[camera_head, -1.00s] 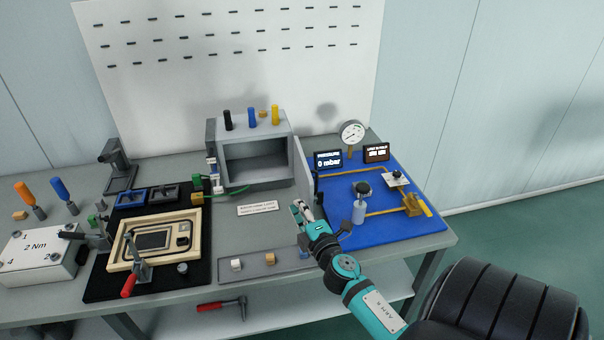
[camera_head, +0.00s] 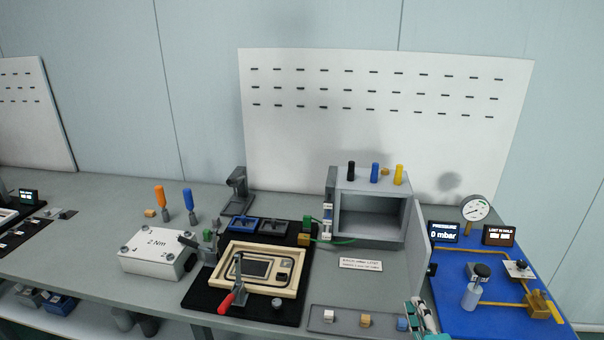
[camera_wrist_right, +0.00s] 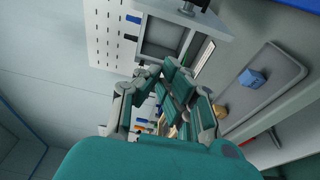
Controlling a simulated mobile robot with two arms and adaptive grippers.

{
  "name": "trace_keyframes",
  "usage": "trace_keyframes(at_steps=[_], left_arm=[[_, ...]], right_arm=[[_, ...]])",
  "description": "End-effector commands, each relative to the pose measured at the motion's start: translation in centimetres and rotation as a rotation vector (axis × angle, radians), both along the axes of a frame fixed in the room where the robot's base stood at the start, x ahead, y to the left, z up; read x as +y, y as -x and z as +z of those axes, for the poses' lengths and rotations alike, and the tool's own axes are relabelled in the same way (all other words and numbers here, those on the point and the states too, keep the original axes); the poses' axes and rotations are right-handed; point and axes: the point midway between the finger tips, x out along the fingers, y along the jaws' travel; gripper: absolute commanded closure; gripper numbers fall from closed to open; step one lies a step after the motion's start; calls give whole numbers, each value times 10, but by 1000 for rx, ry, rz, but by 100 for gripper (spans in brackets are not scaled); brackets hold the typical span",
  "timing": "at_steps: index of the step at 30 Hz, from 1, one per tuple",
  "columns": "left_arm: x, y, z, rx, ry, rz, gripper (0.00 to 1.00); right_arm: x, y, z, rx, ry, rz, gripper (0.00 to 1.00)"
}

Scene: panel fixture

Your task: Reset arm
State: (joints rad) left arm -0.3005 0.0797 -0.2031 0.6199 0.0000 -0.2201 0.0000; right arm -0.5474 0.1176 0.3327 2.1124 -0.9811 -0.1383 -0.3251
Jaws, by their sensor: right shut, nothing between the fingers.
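My right gripper (camera_head: 420,308) shows at the bottom edge of the head view, just in front of the grey box's open door and beside the small block tray. Only its teal and grey front part is in the picture; the rest of the arm is cut off. In the right wrist view the same gripper (camera_wrist_right: 172,90) has its fingers drawn together, with nothing held between them. My left gripper is in neither view.
The grey box (camera_head: 337,218) stands with its door (camera_head: 419,262) open. The block tray (camera_head: 345,327) holds small blocks. Right of the gripper is the blue board (camera_head: 450,310) with gauge, valves and pipes. Left are the wooden-framed fixture (camera_head: 229,262) and white 2 Nm box (camera_head: 150,262).

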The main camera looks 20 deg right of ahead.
Motion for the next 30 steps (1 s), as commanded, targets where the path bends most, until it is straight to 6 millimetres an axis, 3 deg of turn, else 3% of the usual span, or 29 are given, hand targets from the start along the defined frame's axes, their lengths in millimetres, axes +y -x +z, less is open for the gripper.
trace_keyframes(at_steps=[5,8,11,15,18,24,30], left_arm=[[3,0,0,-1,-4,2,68],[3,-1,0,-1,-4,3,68],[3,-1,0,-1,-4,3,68],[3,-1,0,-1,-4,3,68],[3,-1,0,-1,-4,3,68],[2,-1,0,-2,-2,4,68],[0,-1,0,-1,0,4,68]], right_arm=[[1,1,0,-5,-49,-23,100],[3,5,-5,-7,-205,-100,100],[16,16,-26,33,-481,-219,100],[63,43,-68,194,-862,-373,100],[98,64,-89,323,-1033,-443,100],[155,103,-109,548,-1226,-526,100],[201,140,-113,755,-1330,-576,100]])
